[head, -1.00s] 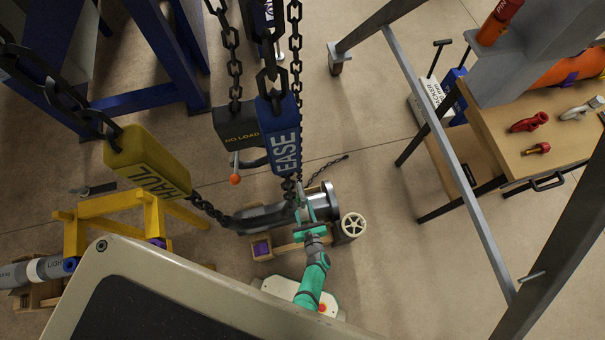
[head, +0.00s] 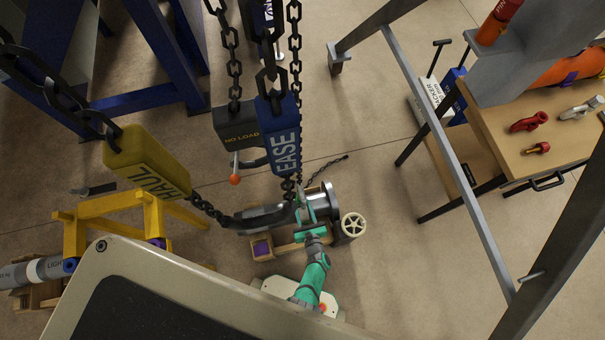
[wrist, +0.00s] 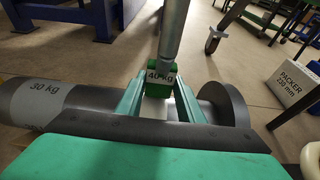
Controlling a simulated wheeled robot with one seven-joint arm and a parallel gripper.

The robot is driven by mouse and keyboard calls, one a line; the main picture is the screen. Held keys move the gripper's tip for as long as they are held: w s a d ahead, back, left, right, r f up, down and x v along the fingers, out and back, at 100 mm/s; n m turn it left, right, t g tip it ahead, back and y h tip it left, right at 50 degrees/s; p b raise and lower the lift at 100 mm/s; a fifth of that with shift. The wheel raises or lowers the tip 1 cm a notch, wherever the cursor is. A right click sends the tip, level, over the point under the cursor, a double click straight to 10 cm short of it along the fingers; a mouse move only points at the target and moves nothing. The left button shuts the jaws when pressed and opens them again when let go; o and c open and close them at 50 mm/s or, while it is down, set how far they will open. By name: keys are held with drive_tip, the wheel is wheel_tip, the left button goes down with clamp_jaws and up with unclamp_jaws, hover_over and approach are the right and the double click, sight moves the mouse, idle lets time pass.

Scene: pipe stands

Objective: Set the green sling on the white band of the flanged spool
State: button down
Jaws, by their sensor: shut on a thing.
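The flanged spool is a dark grey pipe lying on a low wooden cradle; its flanged end (head: 328,202) shows in the head view. In the wrist view the pipe body (wrist: 40,100) reads "30 kg", and the round flange (wrist: 222,105) is at right. A white band (wrist: 155,112) shows between my fingers. The green sling (wrist: 160,73), tagged "40 kg", sits behind the band in the picture, under a grey rod. My gripper (wrist: 160,88), also in the head view (head: 304,208), is shut on the sling. Whether the sling touches the band I cannot tell.
Chains with a yellow HAUL block (head: 148,163) and a blue EASE block (head: 278,130) hang close around the spool. A cream handwheel (head: 352,225) stands right of it. A yellow stand (head: 115,210) is at left, a wooden bench (head: 540,130) at right.

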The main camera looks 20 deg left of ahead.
drive_tip(key=shift+f, duration=0.75)
drive_tip(key=c, duration=1.6)
unclamp_jaws()
drive_tip(key=shift+w, duration=0.1)
drive_tip(key=shift+o, duration=0.6)
drive_tip(key=shift+s, duration=0.2)
drive_tip(key=o, duration=0.3)
drive_tip(key=o, duration=0.5)
drive_tip(key=shift+o, duration=0.2)
drive_tip(key=shift+d, duration=0.1)
